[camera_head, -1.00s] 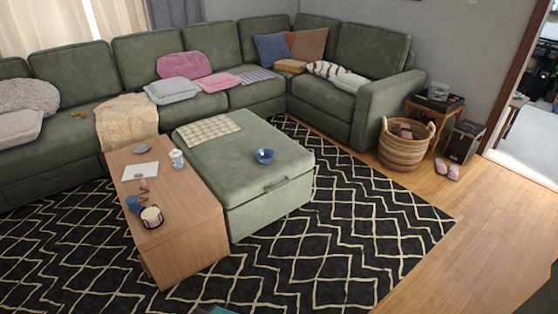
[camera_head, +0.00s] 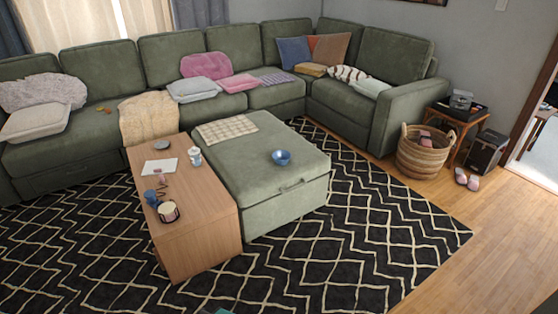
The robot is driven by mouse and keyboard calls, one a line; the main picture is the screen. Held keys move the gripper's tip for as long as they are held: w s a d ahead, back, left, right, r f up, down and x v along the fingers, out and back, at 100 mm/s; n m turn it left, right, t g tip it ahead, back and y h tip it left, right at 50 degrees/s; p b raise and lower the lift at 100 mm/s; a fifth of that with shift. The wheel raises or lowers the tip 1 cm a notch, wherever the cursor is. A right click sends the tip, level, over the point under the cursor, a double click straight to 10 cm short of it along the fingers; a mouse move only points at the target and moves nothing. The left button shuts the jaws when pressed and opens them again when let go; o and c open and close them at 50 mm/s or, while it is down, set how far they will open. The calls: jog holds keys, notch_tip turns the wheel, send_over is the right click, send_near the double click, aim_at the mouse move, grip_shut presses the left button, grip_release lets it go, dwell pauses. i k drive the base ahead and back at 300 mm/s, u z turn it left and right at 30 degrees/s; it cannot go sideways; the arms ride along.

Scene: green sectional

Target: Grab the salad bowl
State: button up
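A small blue bowl (camera_head: 281,157), the only bowl-like thing that I see, sits upright on the green ottoman (camera_head: 262,183), near the middle of its top. It looks empty, though it is small in the picture. A small teal piece shows at the bottom edge of the view; I cannot tell what it is. My gripper is not in view.
A wooden coffee table (camera_head: 197,220) with cups and a white paper (camera_head: 160,166) stands against the ottoman's left side. A green sectional (camera_head: 180,62) runs behind. A patterned rug (camera_head: 385,235) lies open in front and right. A wicker basket (camera_head: 422,157) stands far right.

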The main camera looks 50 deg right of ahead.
aim_at(281, 157)
jog(key=u, duration=0.05)
jog(key=i, duration=0.9)
jog(key=z, duration=0.05)
